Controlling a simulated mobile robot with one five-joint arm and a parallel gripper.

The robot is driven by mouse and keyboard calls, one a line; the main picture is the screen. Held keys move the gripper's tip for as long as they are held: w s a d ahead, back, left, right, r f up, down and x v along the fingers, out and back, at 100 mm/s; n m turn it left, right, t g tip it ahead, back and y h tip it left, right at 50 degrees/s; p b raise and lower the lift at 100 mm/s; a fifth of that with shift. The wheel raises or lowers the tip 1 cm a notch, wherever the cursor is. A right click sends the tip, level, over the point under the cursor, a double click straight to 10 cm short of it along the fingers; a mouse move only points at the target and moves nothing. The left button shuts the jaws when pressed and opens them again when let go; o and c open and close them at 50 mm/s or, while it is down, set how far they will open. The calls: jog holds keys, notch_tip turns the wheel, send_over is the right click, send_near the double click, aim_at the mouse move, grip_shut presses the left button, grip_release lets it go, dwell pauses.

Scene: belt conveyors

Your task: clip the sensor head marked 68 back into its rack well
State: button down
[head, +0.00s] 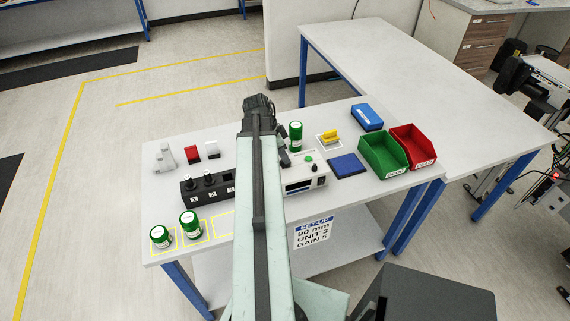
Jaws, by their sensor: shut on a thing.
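My gripper (283,157) is mostly hidden behind my own arm. Only a dark part of it shows to the right of the arm, close to a green can. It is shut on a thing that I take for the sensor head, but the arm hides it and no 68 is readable. The black rack (220,193) with white number labels lies left of the arm, its right end covered by the arm. Two black round heads (208,178) stand up from its left wells. The well at its right looks empty, though it is small and partly hidden.
A white instrument box (305,179) stands right of my arm. Green cans (189,224) stand at the front left, another (295,136) at the back. Red (193,154) and white blocks lie behind the rack. A blue pad (348,165), green bin (383,154) and red bin (414,146) are at right.

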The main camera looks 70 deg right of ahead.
jog(key=shift+r+p, duration=0.8)
jog(key=shift+r, duration=0.05)
dwell(0.4)
jog(key=shift+r+p, duration=3.15)
jog(key=shift+r, duration=0.05)
